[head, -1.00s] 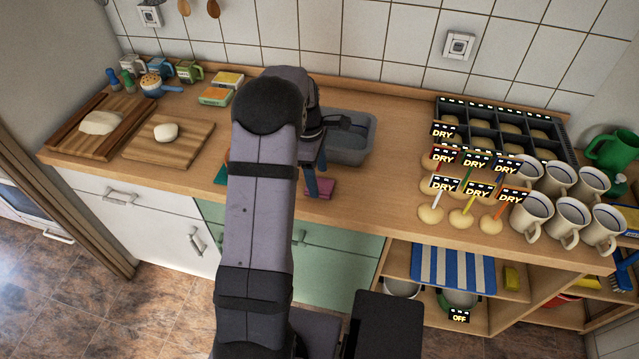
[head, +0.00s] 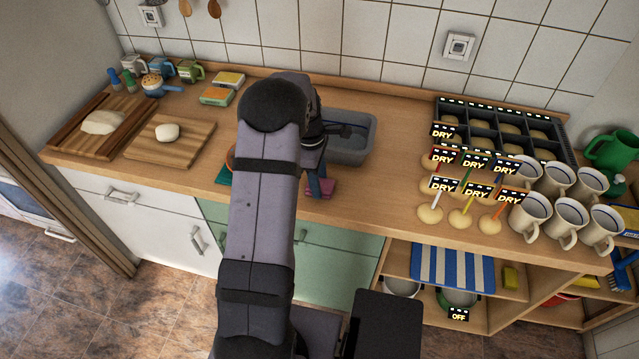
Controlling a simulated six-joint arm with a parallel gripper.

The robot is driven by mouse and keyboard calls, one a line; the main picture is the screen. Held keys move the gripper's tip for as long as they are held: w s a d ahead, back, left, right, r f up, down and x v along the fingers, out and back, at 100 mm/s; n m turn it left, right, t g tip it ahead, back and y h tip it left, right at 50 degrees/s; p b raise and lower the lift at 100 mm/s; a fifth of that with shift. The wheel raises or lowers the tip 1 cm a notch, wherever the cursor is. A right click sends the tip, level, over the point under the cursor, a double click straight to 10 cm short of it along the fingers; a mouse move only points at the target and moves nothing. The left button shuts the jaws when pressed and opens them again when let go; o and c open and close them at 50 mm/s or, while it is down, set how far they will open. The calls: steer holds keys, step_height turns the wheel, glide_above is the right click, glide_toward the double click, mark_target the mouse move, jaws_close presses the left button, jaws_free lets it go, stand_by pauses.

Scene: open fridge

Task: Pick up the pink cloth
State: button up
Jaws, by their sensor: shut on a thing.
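The pink cloth (head: 326,189) lies on the wooden counter, in front of the grey sink. It looks like a small flat folded square, partly hidden by my gripper. My gripper (head: 317,192) points down at the cloth's left part, and its blue-grey fingers are shut on it. The cloth is at counter level; I cannot see a gap under it. My arm hides the counter to the left of the gripper.
The grey sink (head: 348,138) is just behind the gripper. A teal cloth (head: 224,175) and an orange-brown round thing (head: 231,157) show partly behind my arm. Several dough pieces with DRY signs and mugs (head: 530,213) stand at right. Cutting boards (head: 168,153) are at left.

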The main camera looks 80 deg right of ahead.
step_height(320, 180, up, 10)
steer(key=b, duration=0.3)
stand_by(0.3)
